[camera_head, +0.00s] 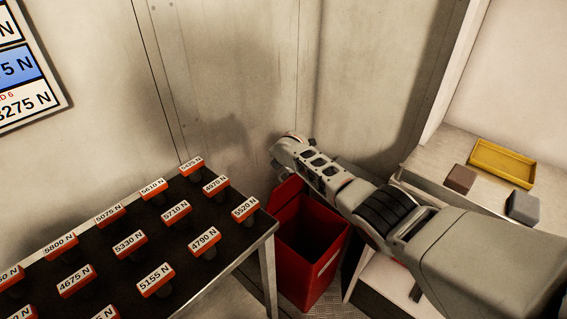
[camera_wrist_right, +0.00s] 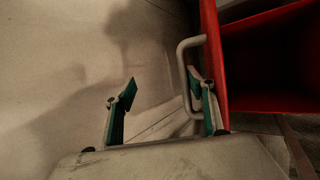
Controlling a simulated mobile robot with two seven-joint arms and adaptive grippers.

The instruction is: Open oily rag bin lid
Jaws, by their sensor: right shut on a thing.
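The red oily rag bin (camera_head: 318,262) stands on the floor between the two benches, with its dark inside showing. Its red lid (camera_head: 286,192) is raised at the left side of the opening, partly hidden by my right arm. In the right wrist view the lid (camera_wrist_right: 212,45) is seen nearly edge-on, with a pale loop handle (camera_wrist_right: 183,62) on its left face. My right gripper (camera_wrist_right: 162,82) is at this handle; its right finger touches or overlaps the handle's lower end. The fingertips look spread, but the grip is shut on the handle. My left gripper is out of view.
A dark-topped table (camera_head: 110,262) with several orange labelled blocks stands left of the bin. A pale bench (camera_head: 440,165) at right holds a yellow tray (camera_head: 502,163), a brown block (camera_head: 460,179) and a grey block (camera_head: 523,207). Walls stand close behind the bin.

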